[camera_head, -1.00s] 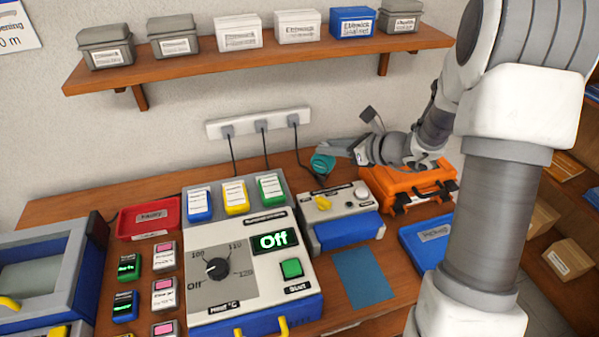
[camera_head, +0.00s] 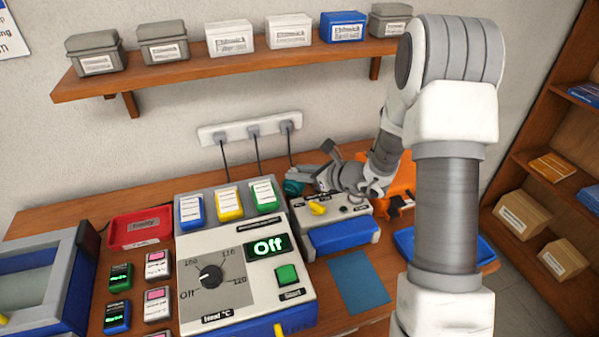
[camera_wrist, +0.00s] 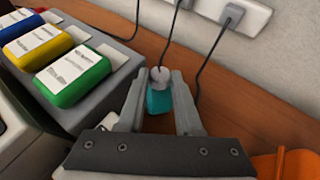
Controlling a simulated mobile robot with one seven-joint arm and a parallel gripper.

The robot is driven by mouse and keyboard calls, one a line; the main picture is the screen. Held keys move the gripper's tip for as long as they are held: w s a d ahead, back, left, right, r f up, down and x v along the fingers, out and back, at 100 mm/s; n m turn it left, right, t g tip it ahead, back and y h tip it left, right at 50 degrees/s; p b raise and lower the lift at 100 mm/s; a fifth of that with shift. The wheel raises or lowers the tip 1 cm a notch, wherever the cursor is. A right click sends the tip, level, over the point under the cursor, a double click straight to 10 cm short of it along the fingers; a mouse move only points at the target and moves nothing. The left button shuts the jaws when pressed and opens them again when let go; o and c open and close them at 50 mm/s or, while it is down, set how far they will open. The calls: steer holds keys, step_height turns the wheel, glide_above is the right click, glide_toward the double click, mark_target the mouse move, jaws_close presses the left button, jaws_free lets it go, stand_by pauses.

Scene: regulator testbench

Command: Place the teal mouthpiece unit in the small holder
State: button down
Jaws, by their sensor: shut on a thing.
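The teal mouthpiece unit (camera_wrist: 159,98) is between my gripper's fingertips (camera_wrist: 160,88) in the wrist view, with a pale round end pointing away from me. In the head view the teal unit (camera_head: 293,187) shows at the tip of my gripper (camera_head: 300,177), above the back of the bench near the wall. My gripper is shut on it. A small grey-and-blue device (camera_head: 338,238) with a yellow knob stands just in front of my gripper. I cannot tell which thing is the small holder.
A large heater unit (camera_head: 225,310) reading "Off" stands left of centre, with blue, yellow and green blocks (camera_wrist: 75,76) behind it. Cables hang from a wall power strip (camera_head: 250,127) near my gripper. An orange case (camera_head: 401,172) is partly behind my arm.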

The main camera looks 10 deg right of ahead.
steer(key=shift+f, duration=0.15)
steer(key=c, duration=1)
jaws_free()
steer(key=shift+c, duration=0.2)
steer(key=o, duration=0.5)
steer(key=shift+c, duration=0.2)
